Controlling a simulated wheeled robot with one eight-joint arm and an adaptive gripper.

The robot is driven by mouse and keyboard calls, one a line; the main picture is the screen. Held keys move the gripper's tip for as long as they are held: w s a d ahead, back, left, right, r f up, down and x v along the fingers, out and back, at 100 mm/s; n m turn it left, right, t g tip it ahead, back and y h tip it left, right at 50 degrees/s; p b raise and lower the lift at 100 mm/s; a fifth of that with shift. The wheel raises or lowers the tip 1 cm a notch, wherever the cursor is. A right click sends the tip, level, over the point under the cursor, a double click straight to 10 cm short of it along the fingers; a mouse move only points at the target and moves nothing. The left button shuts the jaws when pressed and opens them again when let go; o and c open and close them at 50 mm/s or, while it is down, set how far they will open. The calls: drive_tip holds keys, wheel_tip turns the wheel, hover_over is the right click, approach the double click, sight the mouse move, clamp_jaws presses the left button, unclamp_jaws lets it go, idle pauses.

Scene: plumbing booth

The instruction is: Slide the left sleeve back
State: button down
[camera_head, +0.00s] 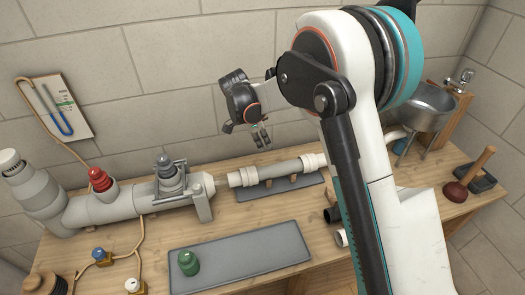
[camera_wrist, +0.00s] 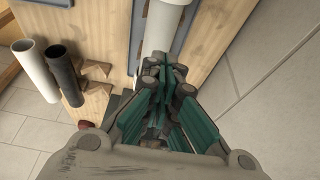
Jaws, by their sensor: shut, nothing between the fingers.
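A light grey pipe (camera_head: 280,170) lies across a dark grey tray (camera_head: 290,186) on the bench. A wider left sleeve (camera_head: 242,177) sits around its left end, and a similar right sleeve (camera_head: 313,161) sits at its right end. My gripper (camera_head: 262,137) is above and behind the pipe, apart from it in the head view, with its fingers pointing down. In the wrist view the closed, empty fingers (camera_wrist: 165,72) overlap a pale pipe part (camera_wrist: 165,22) beyond them. The fingers hide some of that part, and I cannot tell there which section it is.
A large grey pipe assembly (camera_head: 125,203) with a red valve cap (camera_head: 99,179) stands left of the sleeve, its clamp bracket (camera_head: 198,192) close by. The tiled wall (camera_head: 150,70) is close behind my gripper.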

sight(250, 169)
drive_tip(key=b+x, duration=0.3)
drive_tip(key=x, duration=0.7)
drive_tip(key=a, duration=0.1)
drive_tip(key=s+a, duration=0.1)
drive_tip(key=a, duration=0.1)
drive_tip(key=shift+r+b, duration=0.15)
drive_tip(key=shift+b, duration=0.15)
drive_tip(key=shift+a+r, duration=0.1)
drive_tip(key=shift+a, duration=0.35)
drive_tip(key=shift+s, duration=0.1)
drive_tip(key=shift+a, duration=0.1)
drive_tip(key=a, duration=0.2)
drive_tip(key=s+a, duration=0.1)
drive_tip(key=a, duration=0.2)
drive_tip(key=shift+s, duration=0.2)
drive_tip(key=shift+d, duration=0.1)
